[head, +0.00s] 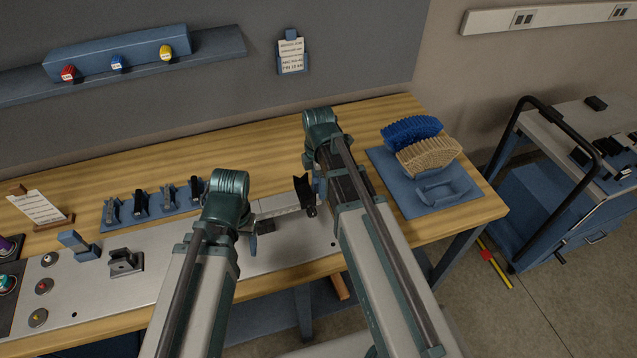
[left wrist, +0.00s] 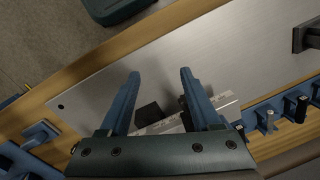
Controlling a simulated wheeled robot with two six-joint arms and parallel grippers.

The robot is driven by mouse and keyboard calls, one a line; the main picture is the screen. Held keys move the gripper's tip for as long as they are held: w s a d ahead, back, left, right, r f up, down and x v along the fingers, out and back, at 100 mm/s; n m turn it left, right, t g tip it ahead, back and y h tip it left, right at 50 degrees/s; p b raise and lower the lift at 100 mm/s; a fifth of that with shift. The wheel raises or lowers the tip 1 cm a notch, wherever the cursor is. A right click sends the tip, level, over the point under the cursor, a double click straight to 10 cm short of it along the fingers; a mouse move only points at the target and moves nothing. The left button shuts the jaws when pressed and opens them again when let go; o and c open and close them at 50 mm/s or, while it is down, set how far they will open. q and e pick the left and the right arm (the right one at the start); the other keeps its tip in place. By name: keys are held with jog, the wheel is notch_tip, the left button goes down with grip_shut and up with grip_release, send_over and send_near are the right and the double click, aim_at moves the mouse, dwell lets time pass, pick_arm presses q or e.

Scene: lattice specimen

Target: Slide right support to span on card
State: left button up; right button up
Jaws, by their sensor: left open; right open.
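A dark V-topped support (head: 303,192), the rightmost one, stands at the right end of a pale marked scale (head: 277,213). My right gripper (head: 314,190) is open close beside this support; its fingers are largely hidden, and I cannot tell whether they touch it. My left gripper (head: 253,242) is open low over the metal plate. In the left wrist view its spread fingers (left wrist: 159,78) have the scale (left wrist: 158,127) and a small dark block (left wrist: 149,113) beyond and between them. Another grey support (head: 124,263) stands on the plate at left. A written card (head: 38,207) leans in a wooden holder at far left; its text is unreadable.
A blue rack (head: 152,207) with several small tools stands behind the plate (head: 195,275). Another note (head: 290,53) hangs on the wall. The plate between the grey support and my left arm is clear.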

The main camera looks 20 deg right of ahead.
aim_at(305, 193)
jog(key=shift+c, duration=0.2)
grip_shut()
jog(key=shift+a, duration=0.1)
jog(key=shift+s+a, duration=0.1)
jog(key=shift+a, duration=1.85)
jog(key=shift+o, duration=0.2)
grip_release()
notch_tip(305, 193, up, 6)
jog(key=p, duration=0.6)
